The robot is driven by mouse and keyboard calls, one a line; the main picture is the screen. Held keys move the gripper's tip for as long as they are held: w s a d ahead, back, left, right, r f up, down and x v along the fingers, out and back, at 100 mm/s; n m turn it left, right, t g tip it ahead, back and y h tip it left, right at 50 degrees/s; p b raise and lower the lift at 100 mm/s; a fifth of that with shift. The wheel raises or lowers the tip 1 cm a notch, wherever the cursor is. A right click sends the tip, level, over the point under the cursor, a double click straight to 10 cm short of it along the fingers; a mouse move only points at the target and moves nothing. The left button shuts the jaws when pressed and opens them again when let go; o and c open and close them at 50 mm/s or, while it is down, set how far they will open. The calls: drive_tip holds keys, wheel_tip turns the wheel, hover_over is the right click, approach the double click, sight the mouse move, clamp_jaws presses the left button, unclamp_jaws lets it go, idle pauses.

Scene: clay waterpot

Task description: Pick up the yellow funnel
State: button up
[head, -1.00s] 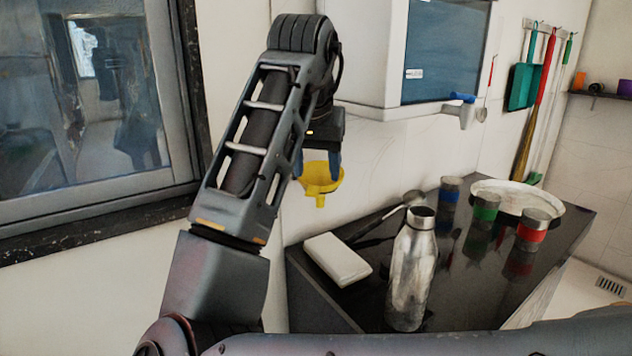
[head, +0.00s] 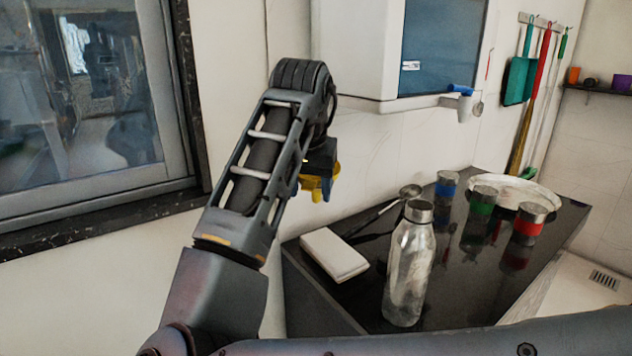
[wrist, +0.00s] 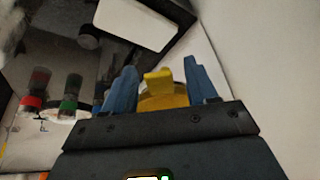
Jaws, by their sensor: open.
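The yellow funnel (head: 315,183) is by the pale wall, left of and above the dark counter, with its spout pointing down. My gripper (head: 311,188) is right at it and hides much of it in the head view. In the wrist view the funnel (wrist: 163,99) lies between the two blue fingers of my gripper (wrist: 159,70), with a finger on each side. The jaws are open, and slight gaps show beside the spout. Whether either finger touches the funnel's body cannot be told.
The dark counter (head: 462,270) holds a white block (head: 334,254), a metal bottle (head: 409,265), a ladle (head: 410,191), several colour-banded jars and a pale round tray (head: 545,196). A white cabinet (head: 357,50) hangs above. A window (head: 90,100) is at left.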

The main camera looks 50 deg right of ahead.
clamp_jaws()
idle(0.4)
